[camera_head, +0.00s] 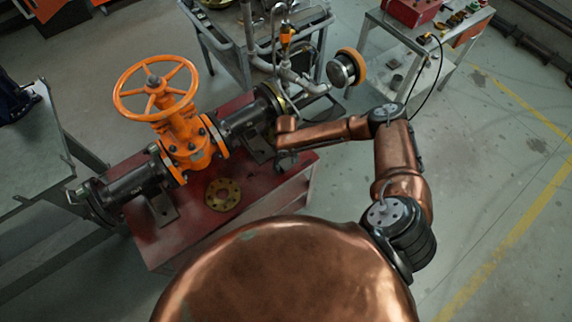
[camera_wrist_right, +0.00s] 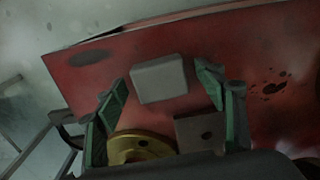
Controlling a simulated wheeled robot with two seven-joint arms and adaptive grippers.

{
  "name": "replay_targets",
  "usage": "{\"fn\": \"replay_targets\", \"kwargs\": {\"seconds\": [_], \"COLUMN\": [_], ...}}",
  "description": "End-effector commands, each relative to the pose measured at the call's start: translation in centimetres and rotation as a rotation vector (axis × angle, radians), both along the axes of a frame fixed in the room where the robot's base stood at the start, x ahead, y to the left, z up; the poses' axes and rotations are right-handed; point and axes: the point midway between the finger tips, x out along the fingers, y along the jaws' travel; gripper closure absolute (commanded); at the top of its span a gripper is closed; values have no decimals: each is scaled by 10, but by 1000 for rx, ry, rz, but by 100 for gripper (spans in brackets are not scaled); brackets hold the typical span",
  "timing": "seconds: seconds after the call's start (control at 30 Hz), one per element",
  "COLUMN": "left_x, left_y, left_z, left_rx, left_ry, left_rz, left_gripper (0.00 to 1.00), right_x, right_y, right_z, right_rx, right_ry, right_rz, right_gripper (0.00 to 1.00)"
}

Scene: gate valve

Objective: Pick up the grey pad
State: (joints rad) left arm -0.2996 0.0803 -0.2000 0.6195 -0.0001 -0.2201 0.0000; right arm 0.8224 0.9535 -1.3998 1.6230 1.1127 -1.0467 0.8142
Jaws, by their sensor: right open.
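The grey pad (camera_wrist_right: 158,78) is a light, rounded rectangular block lying on the red bench top (camera_wrist_right: 85,90) in the right wrist view. My right gripper (camera_wrist_right: 162,84) is open, with its green-lined fingers on either side of the pad in the picture and no visible contact. In the head view my right gripper (camera_head: 286,160) is small and dark at the right end of the red bench, below the copper forearm. I cannot make out the pad in the head view. My left gripper is not in view.
The orange valve (camera_head: 185,140) and dark pipe (camera_head: 244,116) stand behind. A cart (camera_head: 215,50) stands beyond.

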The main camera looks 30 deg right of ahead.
Motion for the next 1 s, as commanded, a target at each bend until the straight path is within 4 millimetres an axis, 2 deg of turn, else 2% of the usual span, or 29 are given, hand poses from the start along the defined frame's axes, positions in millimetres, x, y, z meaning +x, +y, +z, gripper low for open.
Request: {"fn": "replay_targets", "kwargs": {"seconds": [0.1,0.73,1.0], "left_x": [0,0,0], "left_y": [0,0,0], "left_z": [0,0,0], "left_rx": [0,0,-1], "left_ry": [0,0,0], "left_rz": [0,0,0], "left_gripper": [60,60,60], "right_x": [0,0,0], "right_y": [0,0,0], "right_z": [1,1,2], "right_rx": [0,0,0], "right_ry": [0,0,-1], "right_rz": [0,0,0], "right_gripper": [37,80,81]}}
